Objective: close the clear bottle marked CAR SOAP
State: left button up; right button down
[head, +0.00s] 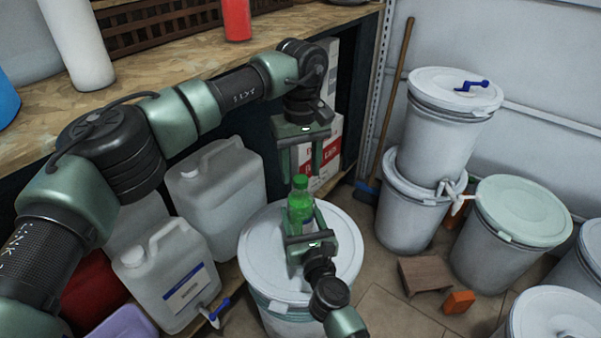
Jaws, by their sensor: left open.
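A small bottle (300,208) with green contents stands upright over the white drum lid near the middle of the head view. A green cap (300,181) sits at its top; I cannot tell how tight it is. The bottle's marking is not readable, and its lower part is largely hidden. My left gripper (301,174) points down from above, open, with its fingertips close around the height of the cap. My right gripper (306,208) comes from the front, with its fingers on both sides of the bottle's body, apparently shut on it.
The bottle is over a white lidded drum (341,255). Several white jugs (215,180) stand left of it under a wooden bench (170,60). Stacked drums (450,110) and a green-lidded drum (520,210) stand right. A brown block (424,274) lies on the floor.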

pick_arm(q)
notch_tip(320, 180, up, 3)
jog(key=shift+f, duration=0.1)
jog(key=shift+c, duration=0.2)
jog(key=n, duration=0.5)
jog(key=shift+r, duration=0.35)
jog(key=n, duration=0.5)
jog(key=shift+r, duration=0.35)
jog(key=n, duration=0.3)
jog(key=r+n, duration=0.1)
jog(key=n, duration=0.7)
jog(key=shift+r, duration=0.3)
jog(key=n, duration=0.3)
jog(key=shift+r+n, duration=0.25)
jog(key=shift+n, duration=0.05)
jog(key=shift+f, duration=0.1)
